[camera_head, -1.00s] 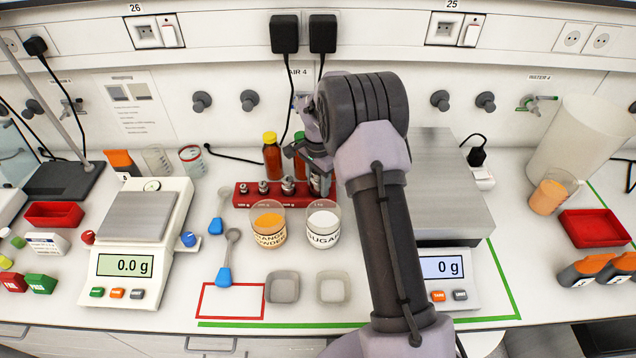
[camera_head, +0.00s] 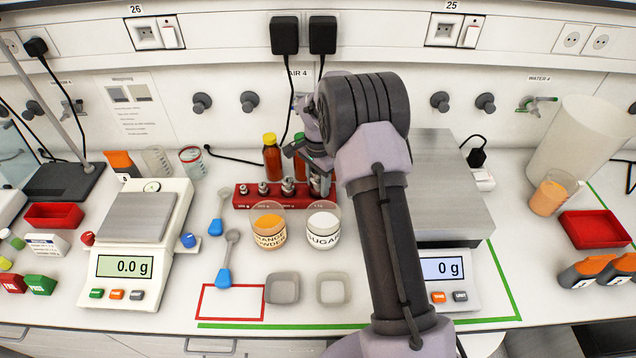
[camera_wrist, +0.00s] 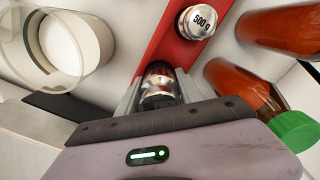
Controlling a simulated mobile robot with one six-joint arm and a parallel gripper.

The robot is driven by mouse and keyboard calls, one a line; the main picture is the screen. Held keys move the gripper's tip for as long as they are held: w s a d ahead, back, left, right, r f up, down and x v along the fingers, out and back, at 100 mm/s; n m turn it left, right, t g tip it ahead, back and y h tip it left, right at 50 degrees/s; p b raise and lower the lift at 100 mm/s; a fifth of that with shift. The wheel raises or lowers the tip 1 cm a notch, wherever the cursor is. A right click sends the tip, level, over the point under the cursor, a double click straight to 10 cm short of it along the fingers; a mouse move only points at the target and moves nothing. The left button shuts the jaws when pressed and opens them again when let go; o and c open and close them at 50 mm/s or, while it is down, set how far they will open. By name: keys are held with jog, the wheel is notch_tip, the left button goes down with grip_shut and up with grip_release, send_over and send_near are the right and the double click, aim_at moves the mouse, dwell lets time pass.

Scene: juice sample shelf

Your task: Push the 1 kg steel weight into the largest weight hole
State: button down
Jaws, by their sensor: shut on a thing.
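The red weight rack (camera_head: 243,202) stands near the back middle of the bench, with several steel weights in a row along it. My gripper (camera_head: 320,185) is at the rack's right end, partly behind my own arm. In the wrist view, my gripper (camera_wrist: 160,88) is shut on the shiny steel 1 kg weight (camera_wrist: 158,92), with a finger on each side. The 500 g weight (camera_wrist: 197,22) sits in the red rack beside it. The largest hole and the held weight's base are hidden, so I cannot tell how deep it sits.
The orange powder jar (camera_head: 269,236) and sugar jar (camera_head: 322,238) stand just in front of the rack. Brown bottles (camera_head: 271,157) stand close behind it. A scale (camera_head: 135,240) is to the left and a larger scale (camera_head: 450,190) is to the right.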

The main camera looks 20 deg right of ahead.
jog(key=shift+f+b, duration=0.4)
jog(key=shift+f, duration=0.15)
jog(key=shift+r, duration=0.2)
jog(key=shift+r+p, duration=0.4)
jog(key=shift+r, duration=0.1)
jog(key=shift+f+b, duration=0.65)
jog(key=shift+f, duration=0.05)
dwell(0.6)
jog(key=shift+r, duration=0.1)
jog(key=shift+r+p, duration=0.45)
jog(key=shift+r, duration=0.15)
jog(key=c, duration=0.7)
grip_release()
jog(key=shift+f, duration=0.1)
